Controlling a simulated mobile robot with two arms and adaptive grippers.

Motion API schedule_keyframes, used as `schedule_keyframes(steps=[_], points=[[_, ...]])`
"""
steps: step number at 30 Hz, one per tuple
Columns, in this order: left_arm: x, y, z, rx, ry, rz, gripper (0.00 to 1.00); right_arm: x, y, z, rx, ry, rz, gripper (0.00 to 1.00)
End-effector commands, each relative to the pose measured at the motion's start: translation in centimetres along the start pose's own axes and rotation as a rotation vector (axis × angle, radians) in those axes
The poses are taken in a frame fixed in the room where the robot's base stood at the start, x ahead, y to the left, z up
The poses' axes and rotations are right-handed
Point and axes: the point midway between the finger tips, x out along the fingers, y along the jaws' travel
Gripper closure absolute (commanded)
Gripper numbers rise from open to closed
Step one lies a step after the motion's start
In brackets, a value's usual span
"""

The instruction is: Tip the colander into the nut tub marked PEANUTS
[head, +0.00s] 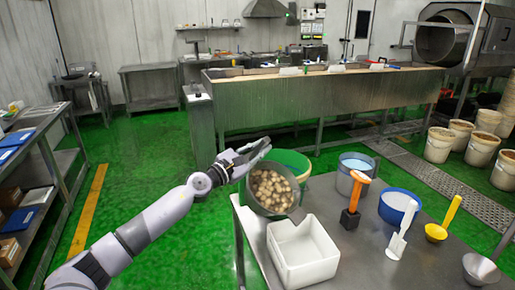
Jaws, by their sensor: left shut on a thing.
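My left gripper (254,154) is shut on the upper left rim of a dark grey colander (294,207). The colander is tilted so its mouth faces me. It holds many light brown nuts (270,187). A green-rimmed tub (292,158) stands right behind the colander, which hides most of it. I cannot see the PEANUTS mark on any tub. My right gripper is not in view.
The steel table (352,268) carries a white bin (303,252), an orange-handled tool (353,201), a white scoop (401,232), a blue-rimmed tub (397,205) and a yellow-handled ladle (444,218). A white bucket (353,175) stands behind. Green floor is clear at left.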

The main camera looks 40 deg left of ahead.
Motion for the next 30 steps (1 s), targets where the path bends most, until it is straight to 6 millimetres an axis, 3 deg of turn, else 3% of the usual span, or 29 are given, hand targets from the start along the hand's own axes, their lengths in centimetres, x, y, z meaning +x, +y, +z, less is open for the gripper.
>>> schedule_keyframes(steps=[30], points=[[0.3,-0.9,2.5,0.130,-0.006,-0.014,1.00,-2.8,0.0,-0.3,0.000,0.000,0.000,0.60]])
